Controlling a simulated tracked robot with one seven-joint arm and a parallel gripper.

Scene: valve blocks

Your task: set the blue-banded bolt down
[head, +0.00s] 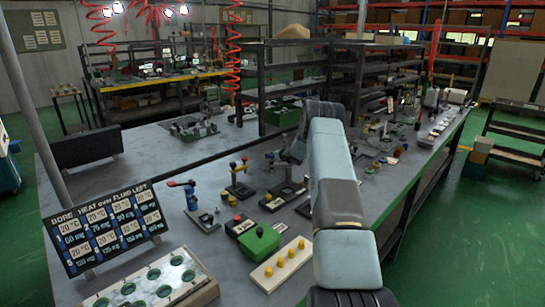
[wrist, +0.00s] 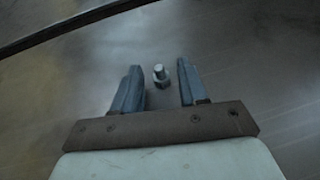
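My gripper (wrist: 159,78) shows in the wrist view with its two blue-grey fingers apart. A small grey bolt (wrist: 160,74) with a hex head stands between the fingertips, with a visible gap on each side. No finger appears to touch it. Its blue band cannot be made out in the dim, blurred view. In the head view my arm reaches over the workbench, and its own links hide most of the gripper. I cannot pick out the bolt there.
The grey workbench (head: 160,148) carries a sign board (head: 105,228), a tray with round green holes (head: 152,282), a green block (head: 258,243), a pale block with yellow pegs (head: 281,264) and several valve fixtures. Shelves stand behind. A dark edge (wrist: 70,27) crosses the wrist view.

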